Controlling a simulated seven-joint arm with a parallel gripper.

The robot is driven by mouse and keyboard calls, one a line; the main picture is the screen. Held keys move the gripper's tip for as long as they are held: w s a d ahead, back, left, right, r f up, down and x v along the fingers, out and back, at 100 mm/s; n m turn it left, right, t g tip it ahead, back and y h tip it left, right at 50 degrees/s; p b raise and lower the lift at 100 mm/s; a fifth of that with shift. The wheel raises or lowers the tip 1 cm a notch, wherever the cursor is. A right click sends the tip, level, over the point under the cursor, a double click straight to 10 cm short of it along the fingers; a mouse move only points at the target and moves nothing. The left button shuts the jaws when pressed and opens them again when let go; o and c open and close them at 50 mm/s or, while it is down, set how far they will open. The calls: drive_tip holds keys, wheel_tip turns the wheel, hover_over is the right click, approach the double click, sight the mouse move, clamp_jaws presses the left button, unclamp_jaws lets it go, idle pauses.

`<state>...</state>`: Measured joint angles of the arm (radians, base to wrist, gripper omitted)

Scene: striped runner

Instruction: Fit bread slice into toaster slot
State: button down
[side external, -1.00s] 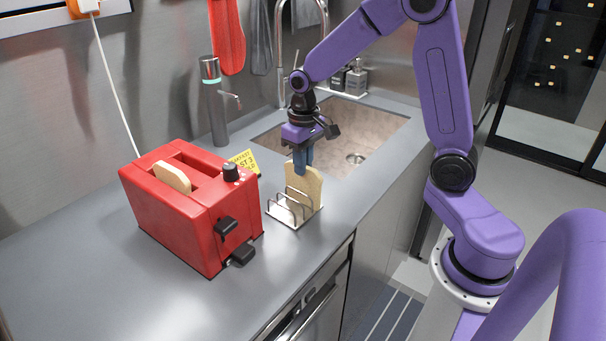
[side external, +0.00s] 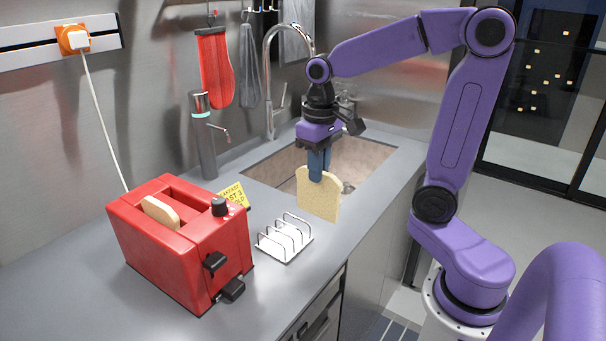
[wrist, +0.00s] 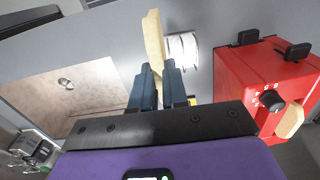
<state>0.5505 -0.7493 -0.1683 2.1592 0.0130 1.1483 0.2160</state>
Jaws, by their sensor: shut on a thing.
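My gripper (side external: 319,164) is shut on a bread slice (side external: 318,197) by its top edge. The slice hangs upright in the air, to the right of the toast rack and in front of the sink. In the wrist view the slice (wrist: 153,38) shows nearly edge-on between the blue fingers (wrist: 159,82). The red toaster (side external: 182,245) stands on the counter at the left, with another slice (side external: 160,212) standing in one part of its top opening. The rest of that opening looks empty. The toaster also shows in the wrist view (wrist: 243,95).
The wire toast rack (side external: 285,238) stands empty between toaster and slice. A yellow card (side external: 231,196) stands behind the toaster. The sink (side external: 280,169) and its tall tap (side external: 268,85) lie behind. A dispenser (side external: 204,140) stands near the wall. The front counter is clear.

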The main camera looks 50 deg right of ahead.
drive_tip(key=s+r, duration=0.3)
drive_tip(key=s, duration=0.4)
wheel_tip(320, 180, up, 10)
drive_tip(key=w+a+r, duration=0.2)
drive_tip(key=w+a, duration=0.4)
drive_tip(key=w, duration=0.3)
drive_tip(key=w+a+r, duration=0.2)
drive_tip(key=w+a, duration=0.3)
drive_tip(key=w, duration=0.5)
drive_tip(key=w+a+f, duration=0.4)
drive_tip(key=w+a, duration=0.4)
drive_tip(key=w, duration=0.1)
drive_tip(key=shift+n, duration=0.4)
drive_tip(key=shift+f, duration=7.6)
drive_tip(key=c, duration=1.1)
unclamp_jaws()
drive_tip(key=shift+c, duration=0.2)
